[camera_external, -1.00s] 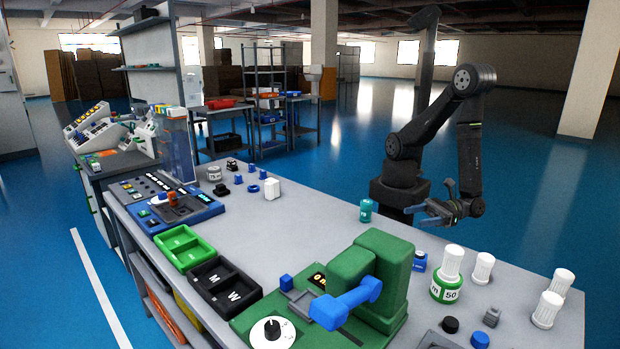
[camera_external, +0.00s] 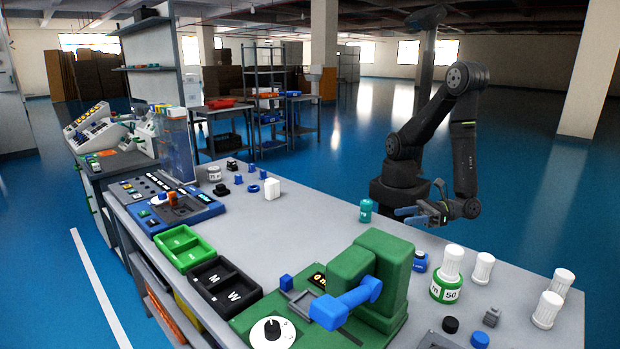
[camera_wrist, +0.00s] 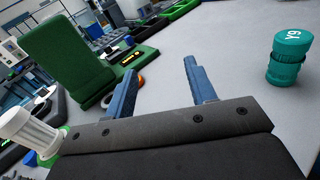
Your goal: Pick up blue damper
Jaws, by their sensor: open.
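Several small blue parts are on the table, and I cannot tell for sure which is the damper. Small blue round parts (camera_external: 253,188) lie at the far end beside a white block. A blue block (camera_external: 285,282) is near the green machine, and a blue round part (camera_external: 480,340) is at the front edge. A teal-green cylinder (camera_external: 366,211) stands upright left of my gripper (camera_external: 421,201). The cylinder also shows at right in the wrist view (camera_wrist: 289,58). My gripper's blue fingers (camera_wrist: 160,90) are apart and empty, above the table's right edge.
The green machine (camera_external: 378,262) with a blue handle stands at the front middle. White-capped containers (camera_external: 452,275) are at right. Green (camera_external: 185,246) and black trays (camera_external: 223,284) line the left edge. The grey tabletop between the cylinder and the far parts is clear.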

